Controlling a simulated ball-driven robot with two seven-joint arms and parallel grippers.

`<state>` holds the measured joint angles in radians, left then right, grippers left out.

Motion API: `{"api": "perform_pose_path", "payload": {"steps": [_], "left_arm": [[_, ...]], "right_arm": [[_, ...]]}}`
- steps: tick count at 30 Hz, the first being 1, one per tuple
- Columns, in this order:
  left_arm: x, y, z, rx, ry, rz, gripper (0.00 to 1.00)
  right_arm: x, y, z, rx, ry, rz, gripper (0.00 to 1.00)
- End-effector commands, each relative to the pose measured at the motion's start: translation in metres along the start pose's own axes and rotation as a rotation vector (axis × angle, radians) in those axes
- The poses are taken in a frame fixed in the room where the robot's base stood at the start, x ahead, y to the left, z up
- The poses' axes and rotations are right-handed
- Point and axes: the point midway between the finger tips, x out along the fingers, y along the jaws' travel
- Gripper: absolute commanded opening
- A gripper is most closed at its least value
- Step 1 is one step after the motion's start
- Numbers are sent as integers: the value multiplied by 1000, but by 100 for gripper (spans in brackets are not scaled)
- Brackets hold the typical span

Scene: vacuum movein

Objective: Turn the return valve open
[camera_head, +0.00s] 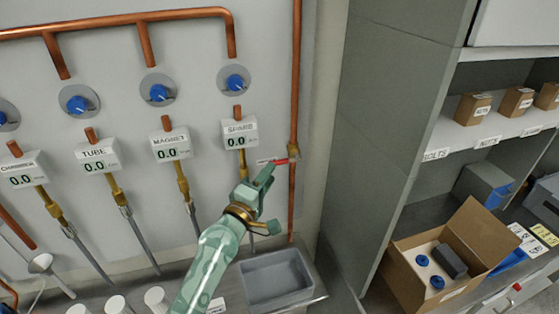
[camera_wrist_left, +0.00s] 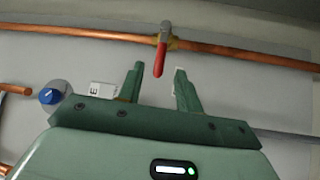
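The return valve's red lever (camera_head: 282,161) sits on the vertical copper pipe (camera_head: 295,95) at the right edge of the wall panel. It points left, crosswise to the pipe. In the left wrist view the red lever (camera_wrist_left: 160,60) hangs from a brass body on the pipe (camera_wrist_left: 225,50), its tip between the finger ends. My left gripper (camera_head: 267,174) is just below and left of the lever; the gap between its fingers (camera_wrist_left: 158,69) is wide and holds nothing shut. I cannot tell whether a finger touches the lever. My right gripper is out of view.
Several blue knobs (camera_head: 235,81) and white readout boxes (camera_head: 239,134) line the panel to the left. A grey bin (camera_head: 276,280) stands below. A grey cabinet (camera_head: 385,120) and an open cardboard box (camera_head: 475,240) are to the right.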

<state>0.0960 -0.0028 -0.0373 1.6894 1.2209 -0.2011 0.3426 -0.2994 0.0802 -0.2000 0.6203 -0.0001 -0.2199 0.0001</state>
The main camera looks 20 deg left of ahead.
Motion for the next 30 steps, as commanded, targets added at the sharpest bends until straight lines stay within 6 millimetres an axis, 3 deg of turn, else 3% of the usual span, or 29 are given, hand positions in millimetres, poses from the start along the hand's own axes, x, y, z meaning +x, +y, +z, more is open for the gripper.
{"api": "perform_pose_path", "payload": {"steps": [3,9,20,21,24,25,30], "left_arm": [[27,0,0,0,0,1,35],[55,-1,1,1,-1,-1,35],[63,-1,1,2,-1,-2,35],[63,-1,1,2,-1,-2,32],[63,-1,1,2,-1,-2,5],[63,-1,1,2,-1,-2,0],[62,-1,1,2,-1,-1,0]], "right_arm": [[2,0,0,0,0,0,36],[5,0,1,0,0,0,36],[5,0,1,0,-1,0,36],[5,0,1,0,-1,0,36],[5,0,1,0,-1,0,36],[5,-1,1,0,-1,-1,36],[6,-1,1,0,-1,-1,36]]}}
